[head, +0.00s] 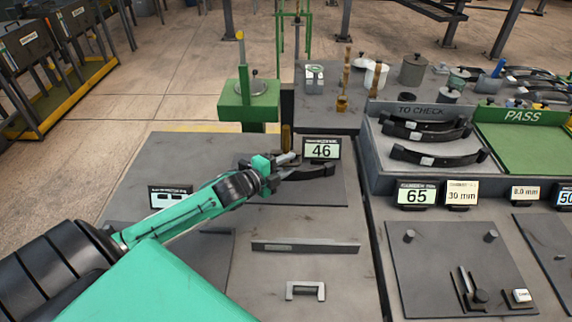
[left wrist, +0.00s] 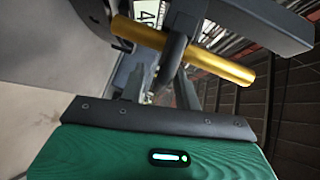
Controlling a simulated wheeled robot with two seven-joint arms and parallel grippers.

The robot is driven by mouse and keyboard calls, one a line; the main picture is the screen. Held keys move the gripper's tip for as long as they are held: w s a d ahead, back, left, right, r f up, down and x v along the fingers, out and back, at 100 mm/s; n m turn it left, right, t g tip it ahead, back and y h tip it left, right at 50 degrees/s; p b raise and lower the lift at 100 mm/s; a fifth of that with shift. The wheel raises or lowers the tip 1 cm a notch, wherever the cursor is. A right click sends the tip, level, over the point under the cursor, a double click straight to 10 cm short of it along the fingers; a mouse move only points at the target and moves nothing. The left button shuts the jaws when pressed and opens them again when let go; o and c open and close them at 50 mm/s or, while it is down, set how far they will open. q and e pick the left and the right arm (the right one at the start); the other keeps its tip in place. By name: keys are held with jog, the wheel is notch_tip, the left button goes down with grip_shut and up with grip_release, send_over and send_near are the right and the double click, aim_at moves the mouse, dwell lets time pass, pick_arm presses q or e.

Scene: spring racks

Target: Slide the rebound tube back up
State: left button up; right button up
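A brass-coloured tube, likely the rebound tube (head: 286,138), stands upright at the back edge of the dark plate, in front of the green stand. In the left wrist view the gold tube (left wrist: 215,67) lies across the picture just past the fingers, with a dark curved piece crossing it. My left gripper (head: 286,160) reaches in low beside the tube's foot, by a dark leaf spring (head: 310,173). Its fingers (left wrist: 165,88) look a little apart in the wrist view; whether they grip the dark piece cannot be told. My right gripper is out of view.
A display reading 46 (head: 322,149) stands close right of my gripper. The green stand (head: 247,105) is behind. A flat bar (head: 305,247) and a handle (head: 305,290) are in front. The TO CHECK tray (head: 378,170) with springs is to the right.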

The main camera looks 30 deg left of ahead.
aim_at(286, 134)
pick_arm(q)
grip_shut()
notch_tip(286, 134, up, 10)
jog(key=p, duration=0.7)
jog(key=shift+r+p, duration=0.55)
jog(key=shift+p, duration=0.1)
jog(key=shift+w, duration=0.1)
jog(key=shift+r, duration=0.1)
grip_release()
jog(key=shift+f, duration=0.2)
